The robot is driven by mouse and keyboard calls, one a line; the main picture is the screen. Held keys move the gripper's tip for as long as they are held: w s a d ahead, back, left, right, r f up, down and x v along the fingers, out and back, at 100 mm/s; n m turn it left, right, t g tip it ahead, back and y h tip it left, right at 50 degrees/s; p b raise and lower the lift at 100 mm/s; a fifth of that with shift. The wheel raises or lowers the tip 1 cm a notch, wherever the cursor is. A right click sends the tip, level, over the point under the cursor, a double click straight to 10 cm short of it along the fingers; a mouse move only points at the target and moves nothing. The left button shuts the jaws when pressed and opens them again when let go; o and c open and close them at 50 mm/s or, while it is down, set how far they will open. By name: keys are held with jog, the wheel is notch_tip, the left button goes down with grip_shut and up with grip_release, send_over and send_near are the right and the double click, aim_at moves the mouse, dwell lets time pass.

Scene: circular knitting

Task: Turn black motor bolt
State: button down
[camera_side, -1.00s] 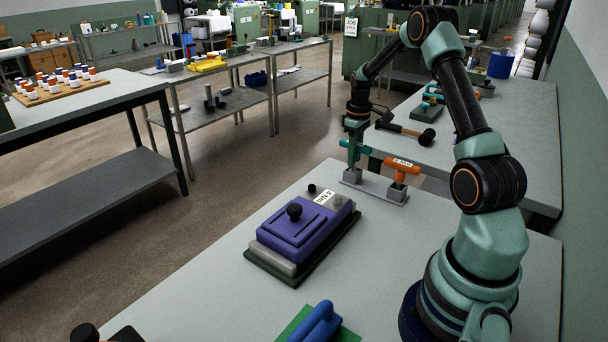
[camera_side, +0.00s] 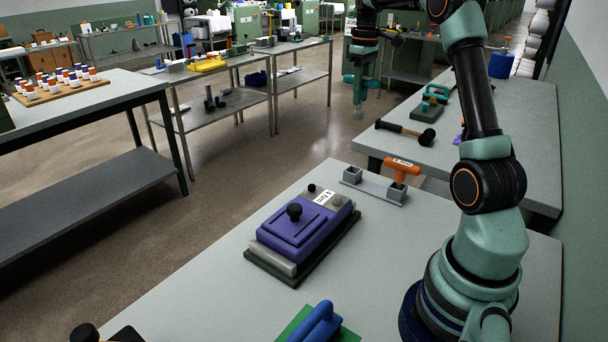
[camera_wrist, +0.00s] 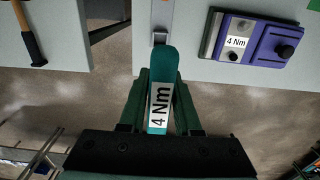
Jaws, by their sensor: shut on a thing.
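My gripper (camera_side: 360,78) is shut on a teal torque driver (camera_wrist: 160,75), labelled "4 Nm" in the wrist view. In the side view, the driver hangs upright above and behind the table's far edge, its tip clear of everything. A purple motor unit (camera_side: 305,240) sits on a dark base on the table. It has a large black knob (camera_side: 294,211) on top and a small black bolt (camera_side: 311,188) at its silver end, beside a white label (camera_wrist: 236,42) reading "4 Nm". I cannot tell which black part is the motor bolt.
A grey holder (camera_side: 375,187) at the far edge has an empty left socket and an orange T-handle driver (camera_side: 403,168) in the right one. A hammer (camera_side: 408,132) lies on the right table. A blue-handled tool (camera_side: 316,325) is at the front.

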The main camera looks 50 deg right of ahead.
jog(key=shift+r, duration=0.2)
jog(key=c, duration=1.2)
grip_release()
grip_shut()
jog(key=a+f+n, duration=0.3)
jog(key=a+n, duration=0.3)
jog(key=a, duration=0.3)
jog(key=w+a+f+n, duration=0.1)
jog(key=a+f+n, duration=0.2)
jog(key=a+n, duration=0.4)
jog(key=a, duration=0.3)
jog(key=shift+a+n, duration=0.15)
jog(key=shift+n, duration=0.15)
